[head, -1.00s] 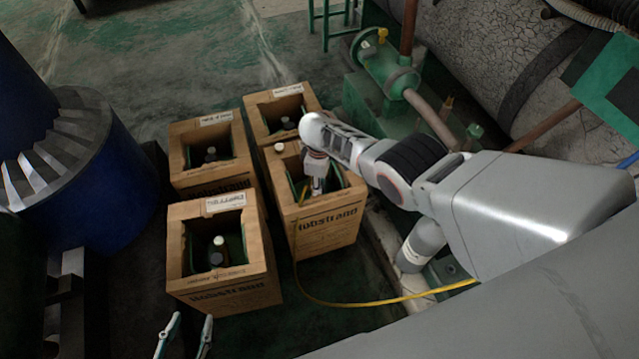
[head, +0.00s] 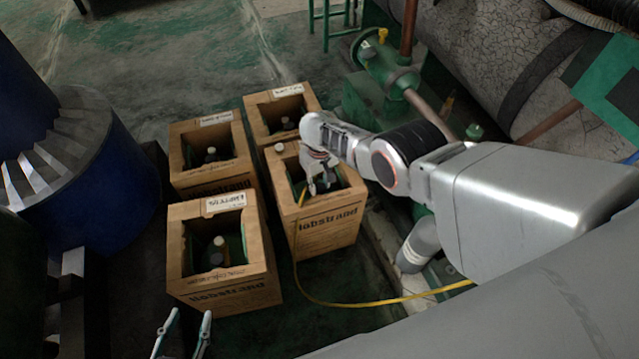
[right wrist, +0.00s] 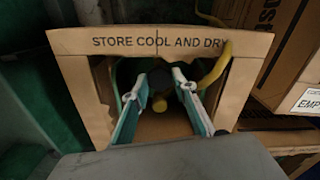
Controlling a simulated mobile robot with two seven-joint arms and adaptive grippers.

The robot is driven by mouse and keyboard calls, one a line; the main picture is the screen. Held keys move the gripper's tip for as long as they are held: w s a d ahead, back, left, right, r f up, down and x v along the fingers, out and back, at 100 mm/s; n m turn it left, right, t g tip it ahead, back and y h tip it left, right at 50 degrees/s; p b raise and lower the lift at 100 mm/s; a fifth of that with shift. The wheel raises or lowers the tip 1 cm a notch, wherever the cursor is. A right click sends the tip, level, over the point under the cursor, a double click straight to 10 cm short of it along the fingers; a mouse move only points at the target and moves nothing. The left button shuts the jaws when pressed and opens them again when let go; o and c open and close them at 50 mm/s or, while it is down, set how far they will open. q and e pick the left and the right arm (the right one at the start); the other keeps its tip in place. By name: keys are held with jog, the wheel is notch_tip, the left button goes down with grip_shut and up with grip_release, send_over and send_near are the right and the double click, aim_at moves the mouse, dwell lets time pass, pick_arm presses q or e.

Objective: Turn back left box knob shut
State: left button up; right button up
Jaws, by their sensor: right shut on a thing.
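Several open-topped cardboard boxes stand close together on the floor in the head view. The box at the back left (head: 237,180) has a dark bottle top (head: 211,154) inside. My right gripper (head: 322,184) reaches down into the front right box (head: 330,222), not the back left one as pictured. In the right wrist view, my right gripper (right wrist: 165,76) has its fingertips closed on a dark knob (right wrist: 163,84), largely hidden between them. My left gripper (head: 188,318) is open and empty at the bottom edge.
A yellow hose (head: 340,304) runs from the held box across the floor. The front left box (head: 233,296) and back right box (head: 262,121) stand beside it. A white cap (head: 279,147) sits at the held box's corner. A blue machine (head: 100,190) is left; green pipework (head: 385,70) is behind.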

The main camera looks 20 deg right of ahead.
pick_arm(q)
jog(key=shift+s+f, duration=0.15)
pick_arm(e)
jog(key=shift+s+a+f+m, duration=0.1)
jog(key=shift+f+m, duration=0.05)
jog(key=shift+m, duration=0.15)
pick_arm(q)
jog(key=shift+s+f, duration=0.1)
jog(key=shift+s, duration=0.05)
pick_arm(e)
jog(key=o, duration=1.1)
pick_arm(q)
jog(key=shift+s+f, duration=0.1)
